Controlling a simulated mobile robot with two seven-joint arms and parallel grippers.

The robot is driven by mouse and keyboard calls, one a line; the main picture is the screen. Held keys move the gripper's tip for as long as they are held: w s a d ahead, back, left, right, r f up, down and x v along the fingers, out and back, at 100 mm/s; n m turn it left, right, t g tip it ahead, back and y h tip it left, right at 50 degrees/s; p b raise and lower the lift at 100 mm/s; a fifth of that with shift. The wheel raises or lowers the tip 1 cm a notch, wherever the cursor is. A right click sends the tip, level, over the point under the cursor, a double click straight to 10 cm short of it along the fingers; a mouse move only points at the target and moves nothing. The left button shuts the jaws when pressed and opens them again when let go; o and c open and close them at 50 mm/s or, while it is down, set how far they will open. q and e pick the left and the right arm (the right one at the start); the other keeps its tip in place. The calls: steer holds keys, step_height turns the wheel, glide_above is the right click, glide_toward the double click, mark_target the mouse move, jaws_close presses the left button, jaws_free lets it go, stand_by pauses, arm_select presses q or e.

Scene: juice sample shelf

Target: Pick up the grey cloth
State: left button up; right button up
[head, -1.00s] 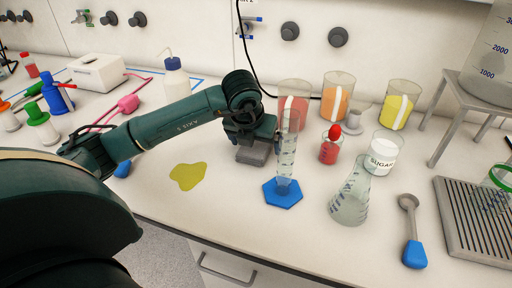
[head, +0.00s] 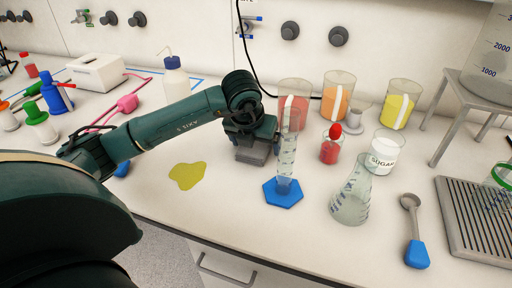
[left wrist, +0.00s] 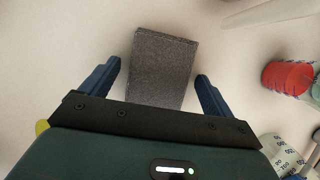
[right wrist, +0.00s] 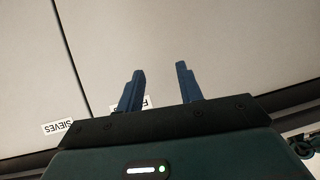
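The grey cloth (left wrist: 160,68) is a dark grey folded block on the bench. In the head view it shows as a grey patch (head: 252,157) under my left gripper (head: 250,145). In the left wrist view my left gripper (left wrist: 158,72) is open, with one blue finger on each side of the cloth and a gap to each. The cloth's near end is hidden behind the gripper body. My right gripper (right wrist: 160,75) is open and empty, in front of pale cabinet fronts; it is not in the head view.
A graduated cylinder on a blue hexagonal base (head: 284,194) stands just right of my left gripper. A conical flask (head: 350,195), a red-capped bottle (head: 331,150) and a sugar jar (head: 384,152) stand further right. A yellow spill (head: 188,176) lies to the left on the bench.

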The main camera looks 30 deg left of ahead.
mark_target(255, 145)
arm_select(q)
steer(key=c, duration=0.9)
steer(key=shift+c, duration=0.2)
steer(key=shift+w+r+p, duration=0.1)
steer(key=shift+r+p, duration=0.35)
steer(key=shift+r, duration=0.25)
step_height(255, 145, up, 9)
steer(key=o, duration=0.5)
steer(key=c, duration=0.4)
